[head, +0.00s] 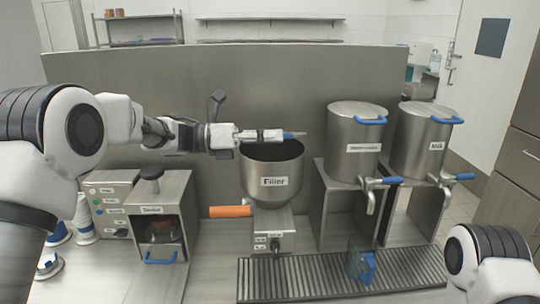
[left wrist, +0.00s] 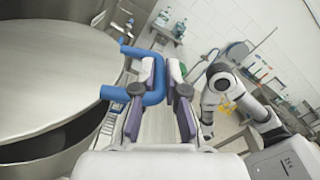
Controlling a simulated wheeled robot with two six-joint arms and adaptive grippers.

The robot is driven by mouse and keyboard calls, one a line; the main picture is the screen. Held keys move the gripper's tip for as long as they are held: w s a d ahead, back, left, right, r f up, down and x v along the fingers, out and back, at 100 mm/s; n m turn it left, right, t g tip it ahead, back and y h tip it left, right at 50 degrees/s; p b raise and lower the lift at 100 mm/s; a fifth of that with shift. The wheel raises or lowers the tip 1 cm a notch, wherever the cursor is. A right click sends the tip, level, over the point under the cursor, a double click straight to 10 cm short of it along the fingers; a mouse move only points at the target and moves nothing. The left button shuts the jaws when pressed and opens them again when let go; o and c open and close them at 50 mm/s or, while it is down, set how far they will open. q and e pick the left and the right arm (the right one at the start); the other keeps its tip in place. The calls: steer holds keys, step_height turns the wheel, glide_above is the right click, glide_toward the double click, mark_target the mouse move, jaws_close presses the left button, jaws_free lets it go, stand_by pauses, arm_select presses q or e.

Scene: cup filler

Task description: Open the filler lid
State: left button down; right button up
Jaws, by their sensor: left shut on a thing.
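The steel filler (head: 273,181) stands in the middle of the counter in the head view, with its dark inside partly showing at the top. My left gripper (head: 290,135) is above the filler's mouth. In the left wrist view, my left gripper (left wrist: 160,82) is shut on the blue lid handle (left wrist: 134,56). The round metal filler lid (left wrist: 50,65) is at the left there, with a dark gap below its edge. The lid is hard to make out in the head view. My right arm shows at the lower right of the head view, but its gripper is out of sight.
Two steel urns (head: 357,140) (head: 422,140) with blue handles stand right of the filler. A blue jug (head: 361,266) is on the drip grate (head: 300,277). An orange handle (head: 230,211) sticks out left of the filler, near a steel machine (head: 170,225). A steel panel (head: 215,75) stands behind.

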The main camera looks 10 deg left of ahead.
arm_select(q)
steer(key=w+r+n+p, duration=0.3)
steer(key=r, duration=0.3)
steer(key=shift+a, duration=0.3)
steer(key=shift+w, duration=0.1)
steer(key=c, duration=1.2)
jaws_free()
steer(key=shift+d+f, duration=0.1)
steer(key=s+a, duration=0.2)
steer(key=a, duration=0.9)
steer(key=shift+s+a, duration=0.15)
steer(key=shift+a, duration=0.25)
